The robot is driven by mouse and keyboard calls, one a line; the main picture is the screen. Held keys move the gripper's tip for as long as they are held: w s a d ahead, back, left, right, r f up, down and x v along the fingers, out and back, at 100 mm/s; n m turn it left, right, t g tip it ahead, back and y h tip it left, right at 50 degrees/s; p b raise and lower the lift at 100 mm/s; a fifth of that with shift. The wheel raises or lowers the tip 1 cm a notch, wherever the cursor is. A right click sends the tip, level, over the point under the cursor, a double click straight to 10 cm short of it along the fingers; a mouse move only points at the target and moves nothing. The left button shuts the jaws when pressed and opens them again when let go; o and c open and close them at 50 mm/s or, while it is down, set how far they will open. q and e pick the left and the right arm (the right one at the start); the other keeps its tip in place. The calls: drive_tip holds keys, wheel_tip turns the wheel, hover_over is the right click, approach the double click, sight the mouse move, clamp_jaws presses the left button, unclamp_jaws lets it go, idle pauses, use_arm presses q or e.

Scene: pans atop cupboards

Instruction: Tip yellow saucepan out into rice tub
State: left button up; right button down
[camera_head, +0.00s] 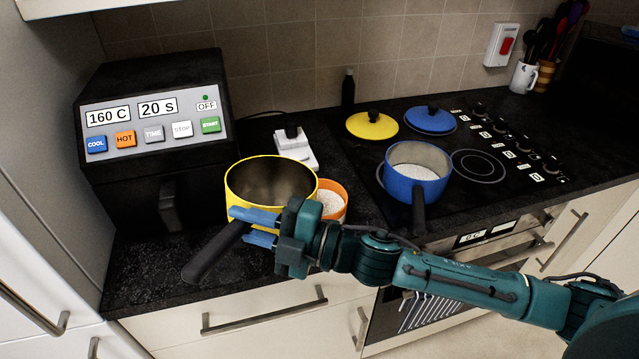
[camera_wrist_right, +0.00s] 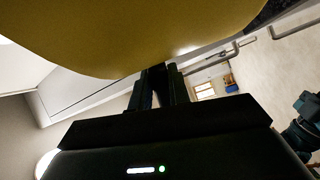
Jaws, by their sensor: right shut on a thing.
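The yellow saucepan (camera_head: 233,190) is near the counter's front edge, left of the orange rice tub (camera_head: 343,212), partly overlapping it in the head view. Its inside looks grey, with no rice visible. Whether it touches the counter is unclear. The tub holds white rice; its lower left is hidden by the saucepan and my arm. My right gripper (camera_head: 243,226) is shut on the saucepan's black handle (camera_head: 212,256), near the pan wall. In the right wrist view, the saucepan's yellow side (camera_wrist_right: 150,35) hangs over my gripper's fingers (camera_wrist_right: 160,88). My left gripper is not in view.
A blue saucepan (camera_head: 400,187) with white contents stands on the hob (camera_head: 465,190). Yellow (camera_head: 372,126) and blue (camera_head: 430,120) lids lie behind it. A black appliance (camera_head: 153,125) stands left, close behind the yellow saucepan. A white socket block (camera_head: 297,150) sits behind the tub.

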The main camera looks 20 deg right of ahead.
drive_tip(key=shift+s+a+f+n+h, duration=0.3)
drive_tip(key=shift+a+f+n, duration=0.05)
drive_tip(key=shift+f+n, duration=0.3)
drive_tip(key=shift+r+n+g, duration=0.3)
drive_tip(key=shift+r+n, duration=0.05)
drive_tip(key=shift+r, duration=1.2)
